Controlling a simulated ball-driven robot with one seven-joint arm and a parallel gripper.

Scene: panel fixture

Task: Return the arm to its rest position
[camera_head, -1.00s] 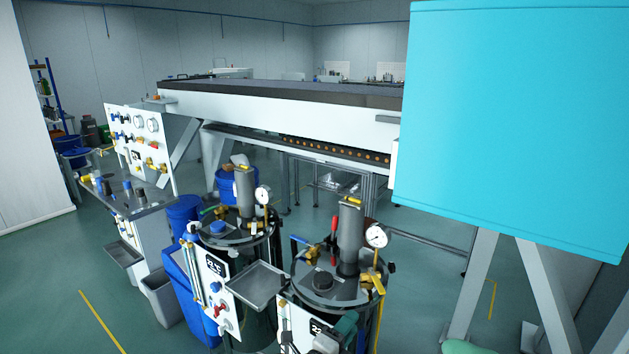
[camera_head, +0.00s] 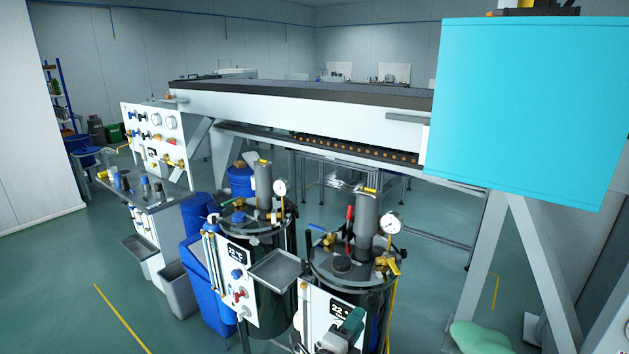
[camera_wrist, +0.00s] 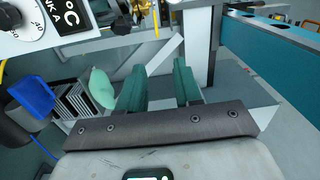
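My gripper (camera_wrist: 161,82) shows two teal fingers in the wrist view, apart from each other with nothing between them. In the head view my gripper (camera_head: 348,325) is a small teal and grey shape at the bottom edge, in front of the nearer pressure vessel's white display panel (camera_head: 322,308). Whether it touches that panel cannot be told. Most of my arm is out of the head view.
Two dark pressure vessels with gauges stand close by; the nearer one (camera_head: 340,268) is right of the other (camera_head: 243,222). A metal tray (camera_head: 276,268) juts out between them. A cyan box (camera_head: 530,110) fills the upper right. Green floor (camera_head: 100,255) is open at left.

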